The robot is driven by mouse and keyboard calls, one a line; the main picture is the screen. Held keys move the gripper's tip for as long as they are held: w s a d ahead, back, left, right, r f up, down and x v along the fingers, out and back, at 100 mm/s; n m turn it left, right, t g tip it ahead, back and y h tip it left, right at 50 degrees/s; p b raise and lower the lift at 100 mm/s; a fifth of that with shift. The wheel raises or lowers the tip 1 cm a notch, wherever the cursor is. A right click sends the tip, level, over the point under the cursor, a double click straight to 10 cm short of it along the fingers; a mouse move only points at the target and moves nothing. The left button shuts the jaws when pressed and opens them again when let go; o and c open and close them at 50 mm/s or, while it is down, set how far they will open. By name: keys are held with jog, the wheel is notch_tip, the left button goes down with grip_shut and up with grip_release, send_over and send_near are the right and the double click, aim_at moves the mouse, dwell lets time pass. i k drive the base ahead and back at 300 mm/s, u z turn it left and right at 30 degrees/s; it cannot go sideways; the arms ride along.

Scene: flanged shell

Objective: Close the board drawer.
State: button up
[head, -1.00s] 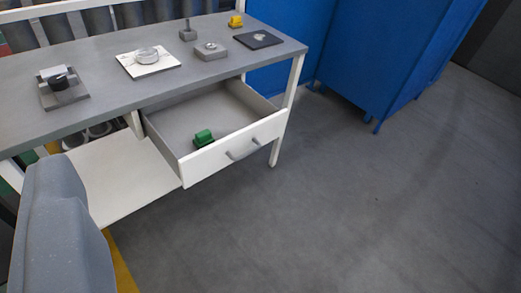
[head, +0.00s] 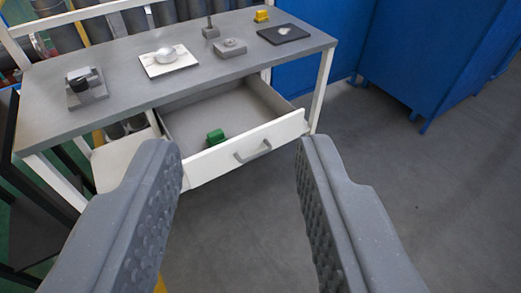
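The board drawer (head: 285,132) is pulled out from under the grey workbench top (head: 125,60). Its white front carries a grey bar handle (head: 253,151). A green block (head: 216,137) lies inside the drawer near the front. My gripper (head: 237,150) is open and empty, with its two grey ribbed fingers wide apart in the foreground. The drawer front and handle show between the fingers, beyond them. I see no contact between finger and drawer.
On the bench stand a dark fixture (head: 86,86), a white plate with a round part (head: 168,60), a grey block (head: 229,47), a black pad (head: 283,33) and a yellow piece (head: 261,16). Blue cabinets (head: 425,60) stand right. Floor (head: 430,190) right of the bench is clear.

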aim_at(255, 120)
jog(key=z, duration=0.1)
jog(key=i, duration=1)
jog(key=z, duration=1)
jog(key=k, duration=1.75)
jog(key=u, duration=0.65)
jog(key=i, duration=1)
jog(key=z, duration=0.05)
